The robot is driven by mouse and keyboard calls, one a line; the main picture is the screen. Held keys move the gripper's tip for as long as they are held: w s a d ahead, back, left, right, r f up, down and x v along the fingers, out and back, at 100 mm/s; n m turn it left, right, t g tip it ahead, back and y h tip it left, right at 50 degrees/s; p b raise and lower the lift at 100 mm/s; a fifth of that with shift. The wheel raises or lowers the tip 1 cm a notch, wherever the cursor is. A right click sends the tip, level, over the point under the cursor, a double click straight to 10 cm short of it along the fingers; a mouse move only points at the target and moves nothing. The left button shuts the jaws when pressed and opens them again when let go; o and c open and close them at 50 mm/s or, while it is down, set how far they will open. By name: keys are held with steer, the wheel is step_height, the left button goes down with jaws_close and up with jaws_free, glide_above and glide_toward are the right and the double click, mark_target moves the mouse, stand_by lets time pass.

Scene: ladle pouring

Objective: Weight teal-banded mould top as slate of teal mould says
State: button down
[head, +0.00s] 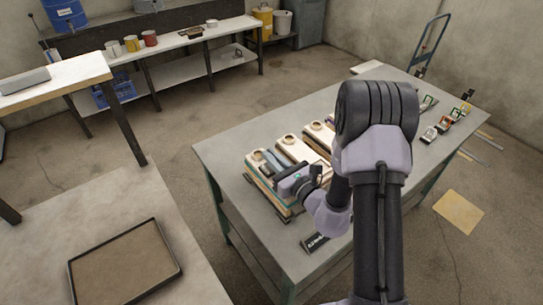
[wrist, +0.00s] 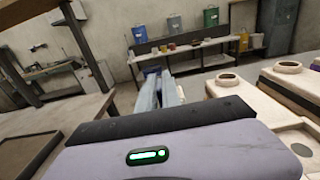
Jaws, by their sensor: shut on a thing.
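Several cream moulds with round openings lie side by side on the grey workbench. The nearest left mould (head: 257,187) shows a teal-green layer on its side, partly covered by my gripper. A cream mould top (wrist: 240,98) with its round opening is right of my fingers in the wrist view. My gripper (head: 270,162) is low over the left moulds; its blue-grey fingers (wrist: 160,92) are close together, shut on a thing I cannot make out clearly. A dark slate (head: 318,241) with pale markings stands at the near side; its writing is not readable.
Several small framed pieces (head: 430,133) are at the workbench's right end. A grey block (head: 25,80) is on the left table. A shallow brown tray (head: 126,262) lies at lower left. A shelf bench (head: 190,40) with cups is at the back.

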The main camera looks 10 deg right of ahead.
steer(key=shift+s+f+b, duration=0.1)
steer(key=shift+f+b, duration=0.25)
steer(key=shift+b, duration=0.1)
